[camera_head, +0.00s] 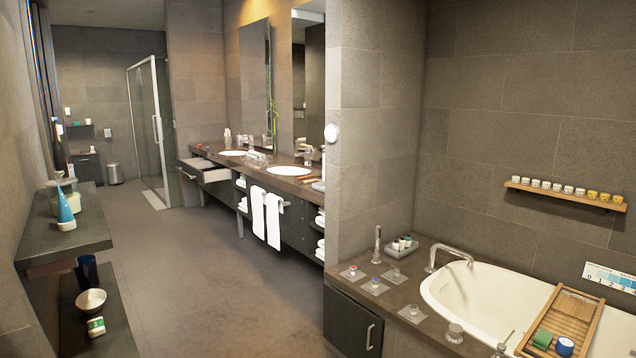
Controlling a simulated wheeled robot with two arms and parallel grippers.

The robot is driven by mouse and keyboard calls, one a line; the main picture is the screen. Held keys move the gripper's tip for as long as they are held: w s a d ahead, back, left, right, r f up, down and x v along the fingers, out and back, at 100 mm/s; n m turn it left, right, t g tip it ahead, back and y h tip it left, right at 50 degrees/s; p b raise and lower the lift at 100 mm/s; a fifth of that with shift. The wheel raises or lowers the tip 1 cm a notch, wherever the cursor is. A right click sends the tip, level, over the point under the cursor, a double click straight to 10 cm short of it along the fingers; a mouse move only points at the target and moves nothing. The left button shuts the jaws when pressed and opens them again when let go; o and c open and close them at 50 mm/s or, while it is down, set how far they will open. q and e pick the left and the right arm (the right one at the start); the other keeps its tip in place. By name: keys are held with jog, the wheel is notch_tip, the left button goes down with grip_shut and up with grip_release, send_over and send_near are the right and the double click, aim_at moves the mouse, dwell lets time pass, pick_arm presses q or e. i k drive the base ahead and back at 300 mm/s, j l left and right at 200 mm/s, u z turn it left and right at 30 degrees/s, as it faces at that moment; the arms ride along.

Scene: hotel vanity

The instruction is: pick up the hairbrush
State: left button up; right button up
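I cannot make out a hairbrush for certain. A small brown item (311,181) lies near the right end of the long vanity counter (285,182), too small to identify. The counter is far ahead of me, past the bathtub wall. Neither of my grippers shows in this view.
A bathtub (450,287) with a wooden tray (562,318) is at the right. A dark shelf (85,237) with bottles stands at the left. An open drawer (207,171) juts out at the vanity's far end. The floor (215,285) between is clear.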

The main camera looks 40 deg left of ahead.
aim_at(321, 178)
jog(key=i+j+u, duration=0.25)
jog(key=i, duration=0.15)
jog(key=i+u, duration=0.25)
jog(key=i, duration=0.15)
jog(key=i+j+u, duration=0.2)
jog(key=i+u, duration=0.6)
jog(key=i, duration=0.25)
jog(key=i+l+u, duration=0.1)
jog(key=i+u, duration=0.3)
jog(key=i+l+u, duration=0.4)
jog(key=i, duration=0.2)
jog(key=i+j+u, duration=0.1)
jog(key=i, duration=0.9)
jog(key=i+j+u, duration=0.15)
jog(key=i, duration=0.85)
jog(key=i+z, duration=0.7)
jog(key=i+j+z, duration=0.15)
jog(key=z, duration=0.2)
jog(key=i, duration=0.15)
